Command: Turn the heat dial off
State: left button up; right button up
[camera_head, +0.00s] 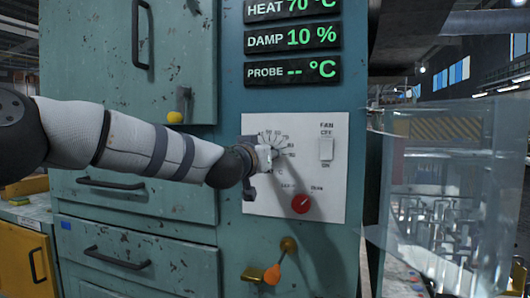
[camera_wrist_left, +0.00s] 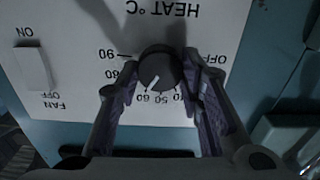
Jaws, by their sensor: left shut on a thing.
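The heat dial (camera_wrist_left: 160,66) is a round dark knob with a white pointer line on a white panel (camera_head: 335,195). The panel carries printed numbers around the dial, and HEAT °C shows upside down in the left wrist view. The pointer slants toward the numbers at the bottom of that view. My left gripper (camera_wrist_left: 160,72) has one finger on each side of the dial and is shut on it. In the head view the left gripper (camera_head: 262,158) is at the panel's left part and hides the dial. My right gripper is in neither view.
A display (camera_head: 292,8) above reads HEAT 70 °C. A white fan switch (camera_head: 326,149) sits right of the dial, and a red knob (camera_head: 301,204) lies below right. Clear panes (camera_head: 455,190) stand at the right.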

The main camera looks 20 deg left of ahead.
pick_arm(q)
jog(key=shift+f+n, duration=0.2)
jog(key=shift+n, duration=12.5)
jog(key=o, duration=1.2)
jog(key=shift+c, duration=0.2)
